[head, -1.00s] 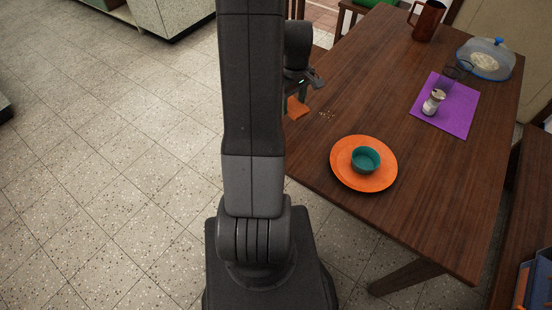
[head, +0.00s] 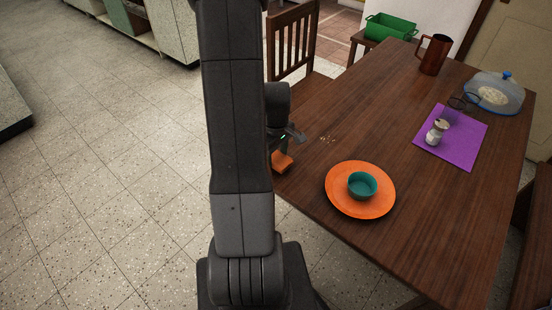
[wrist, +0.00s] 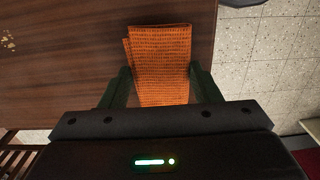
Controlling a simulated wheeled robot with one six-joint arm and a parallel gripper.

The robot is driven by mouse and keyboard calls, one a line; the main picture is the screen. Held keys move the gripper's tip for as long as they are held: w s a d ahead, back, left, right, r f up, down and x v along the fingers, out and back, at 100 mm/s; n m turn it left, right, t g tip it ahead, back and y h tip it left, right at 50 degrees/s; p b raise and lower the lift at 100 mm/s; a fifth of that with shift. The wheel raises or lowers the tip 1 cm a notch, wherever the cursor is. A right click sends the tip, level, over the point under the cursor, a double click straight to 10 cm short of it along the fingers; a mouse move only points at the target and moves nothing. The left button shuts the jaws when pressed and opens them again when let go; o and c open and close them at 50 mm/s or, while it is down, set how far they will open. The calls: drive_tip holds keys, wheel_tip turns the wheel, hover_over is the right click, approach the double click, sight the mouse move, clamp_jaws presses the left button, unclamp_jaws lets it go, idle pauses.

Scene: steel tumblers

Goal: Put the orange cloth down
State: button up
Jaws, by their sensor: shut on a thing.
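The orange cloth (wrist: 160,65) is a folded, woven piece between the two fingers of my gripper (wrist: 162,88) in the wrist view. My gripper is shut on it. In the head view the cloth (head: 281,162) shows below my gripper (head: 288,140) at the left edge of the wooden table (head: 400,130). In the wrist view the cloth lies over the tabletop near its edge, with floor to the right. I cannot tell whether the cloth touches the table. My arm hides part of the table's left side.
Crumbs (head: 327,139) lie near the gripper. An orange plate (head: 340,203) with a teal bowl (head: 362,185) stands nearer me. A purple mat (head: 465,155) holds a shaker (head: 436,132) and dark glasses. A clear dome, a copper pitcher (head: 435,55) and a chair (head: 292,42) are farther back.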

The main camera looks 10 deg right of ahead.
sight(276, 155)
drive_tip(key=shift+f, duration=1.05)
drive_tip(key=shift+f, duration=0.25)
drive_tip(key=o, duration=1)
drive_tip(key=shift+r, duration=0.1)
wheel_tip(276, 155, up, 12)
drive_tip(key=shift+r+p, duration=0.15)
drive_tip(key=shift+p, duration=0.15)
wheel_tip(276, 155, down, 12)
drive_tip(key=shift+f+b, duration=0.15)
drive_tip(key=shift+b, duration=0.3)
drive_tip(key=shift+r, duration=0.65)
